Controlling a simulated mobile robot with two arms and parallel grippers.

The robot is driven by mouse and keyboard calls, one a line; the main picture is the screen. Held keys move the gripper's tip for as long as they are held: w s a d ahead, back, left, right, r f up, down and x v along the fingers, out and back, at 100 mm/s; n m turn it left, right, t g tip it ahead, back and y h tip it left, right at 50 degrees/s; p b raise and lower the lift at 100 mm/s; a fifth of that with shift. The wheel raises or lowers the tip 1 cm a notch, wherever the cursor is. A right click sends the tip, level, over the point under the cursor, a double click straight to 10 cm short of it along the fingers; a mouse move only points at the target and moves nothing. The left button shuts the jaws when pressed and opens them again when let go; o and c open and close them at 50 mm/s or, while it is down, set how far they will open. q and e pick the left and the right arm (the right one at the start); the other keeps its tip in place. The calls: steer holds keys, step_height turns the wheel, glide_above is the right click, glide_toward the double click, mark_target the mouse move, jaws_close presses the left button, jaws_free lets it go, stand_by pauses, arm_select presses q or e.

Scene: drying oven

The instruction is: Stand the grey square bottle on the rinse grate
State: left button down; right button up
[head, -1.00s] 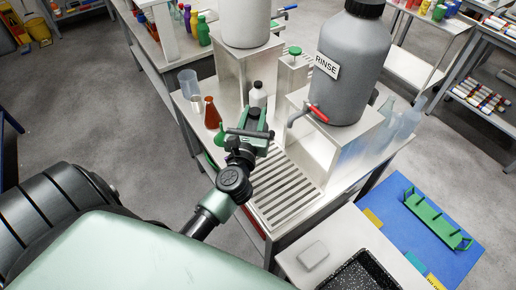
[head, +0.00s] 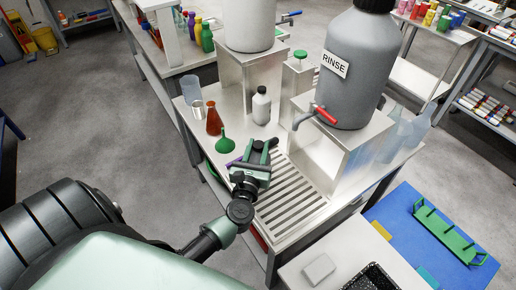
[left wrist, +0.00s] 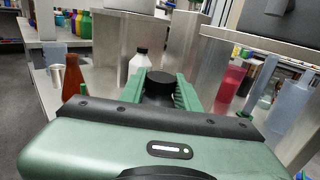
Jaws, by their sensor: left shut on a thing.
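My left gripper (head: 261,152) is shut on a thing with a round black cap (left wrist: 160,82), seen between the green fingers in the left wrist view. I take it for the grey square bottle, but its body is almost wholly hidden by the gripper. The rinse grate (head: 297,202) is a slatted metal panel in the bench top. In the head view the gripper is over the grate's far left end. I cannot tell whether the held thing touches the grate. My right gripper is not in view.
A white bottle with a black cap (head: 261,106) stands just behind the gripper. A green funnel (head: 225,145) and an amber flask (head: 214,119) stand to its left. The grey RINSE tank (head: 352,75) with a red-handled tap (head: 324,115) stands right. The grate's near part is clear.

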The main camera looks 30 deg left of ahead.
arm_select(q)
steer(key=shift+r, duration=0.15)
steer(key=c, duration=1.4)
jaws_free()
steer(key=shift+f, duration=0.3)
steer(key=shift+c, duration=0.2)
steer(key=o, duration=0.4)
steer(key=shift+r, duration=0.15)
steer(key=shift+s+r, duration=0.1)
steer(key=shift+r, duration=0.1)
steer(key=shift+b+v, duration=1.85)
steer(key=shift+v, duration=4.1)
